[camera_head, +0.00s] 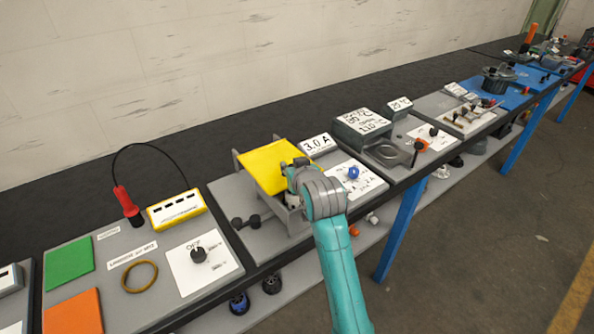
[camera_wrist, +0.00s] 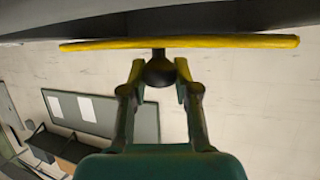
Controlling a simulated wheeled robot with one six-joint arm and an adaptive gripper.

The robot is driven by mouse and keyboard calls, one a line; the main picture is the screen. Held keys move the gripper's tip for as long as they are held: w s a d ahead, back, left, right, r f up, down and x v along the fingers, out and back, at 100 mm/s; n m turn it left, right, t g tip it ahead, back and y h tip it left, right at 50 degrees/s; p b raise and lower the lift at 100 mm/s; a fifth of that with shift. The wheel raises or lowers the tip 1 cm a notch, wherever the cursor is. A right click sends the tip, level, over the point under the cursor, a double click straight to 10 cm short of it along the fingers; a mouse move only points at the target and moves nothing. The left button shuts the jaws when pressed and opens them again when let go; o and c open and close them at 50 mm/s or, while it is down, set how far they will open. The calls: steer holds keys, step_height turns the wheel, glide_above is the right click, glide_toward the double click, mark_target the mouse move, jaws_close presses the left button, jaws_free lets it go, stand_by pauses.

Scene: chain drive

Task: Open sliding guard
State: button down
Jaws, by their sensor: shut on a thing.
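The sliding guard is a flat yellow panel (camera_head: 264,166) on a grey frame (camera_head: 239,160) in the middle of the bench. In the wrist view the guard (camera_wrist: 235,42) shows edge-on as a yellow strip across the top. A dark round knob (camera_wrist: 159,73) stands out from it on a short stem. My gripper (camera_head: 295,172) is at the guard's right edge in the head view. In the wrist view its fingers (camera_wrist: 160,67) are on both sides of the knob, shut on it. The knob is hidden behind my gripper in the head view.
A sign reading 3.0 A (camera_head: 317,143) and a white panel with a blue knob (camera_head: 353,173) stand right of the guard. A yellow box (camera_head: 176,209) and red-handled probe (camera_head: 128,205) are further left.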

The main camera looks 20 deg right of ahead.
steer(key=c, duration=0.8)
jaws_free()
steer(key=v, duration=1.2)
